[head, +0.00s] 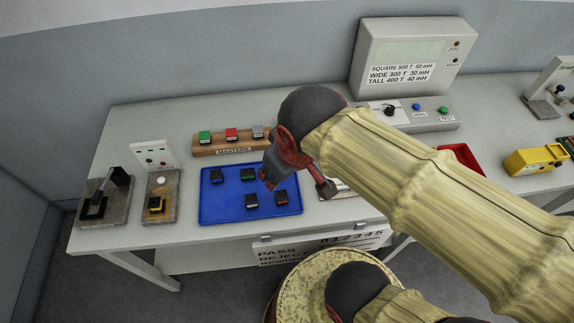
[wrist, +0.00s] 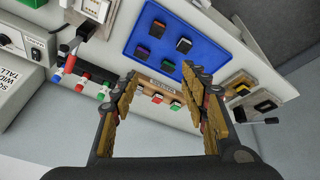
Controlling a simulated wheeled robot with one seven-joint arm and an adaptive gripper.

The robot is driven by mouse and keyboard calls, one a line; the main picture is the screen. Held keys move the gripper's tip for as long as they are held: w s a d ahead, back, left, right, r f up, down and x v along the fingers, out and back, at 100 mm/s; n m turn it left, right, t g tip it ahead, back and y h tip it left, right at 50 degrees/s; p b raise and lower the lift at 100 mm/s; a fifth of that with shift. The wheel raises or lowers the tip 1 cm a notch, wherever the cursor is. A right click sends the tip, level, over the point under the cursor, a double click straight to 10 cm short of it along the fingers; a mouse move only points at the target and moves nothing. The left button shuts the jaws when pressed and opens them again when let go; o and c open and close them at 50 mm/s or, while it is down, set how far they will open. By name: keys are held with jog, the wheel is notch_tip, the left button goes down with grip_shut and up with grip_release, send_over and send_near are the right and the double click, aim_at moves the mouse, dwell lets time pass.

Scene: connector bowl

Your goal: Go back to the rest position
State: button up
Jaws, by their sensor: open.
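My gripper (head: 292,176) hangs over the bench beside the right edge of the blue tray in the head view. In the wrist view my gripper (wrist: 162,85) has its two fingers spread apart with nothing between them. The wooden MASTERS rack shows beyond the gap. My arm reaches in from the lower right in the head view and covers part of the bench. The exact height of my gripper above the bench is hard to tell.
The blue tray (head: 220,207) holds several dark connectors. The MASTERS rack (head: 233,149) bears green, red and grey blocks. Small fixtures (head: 158,202) stand at left. A tester (head: 405,60) stands behind my arm. A red bin (head: 460,156) and yellow device (head: 535,160) are at right.

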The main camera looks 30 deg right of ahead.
jog(key=shift+s+d+r+m+t+y, duration=0.15)
jog(key=shift+s+r+m+t, duration=0.15)
jog(key=shift+m, duration=0.25)
jog(key=shift+s+d+r+m+t+y, duration=0.1)
jog(key=shift+s+r+m+t+y, duration=0.1)
jog(key=shift+r+m, duration=0.3)
jog(key=shift+f, duration=0.1)
jog(key=shift+c, duration=1.4)
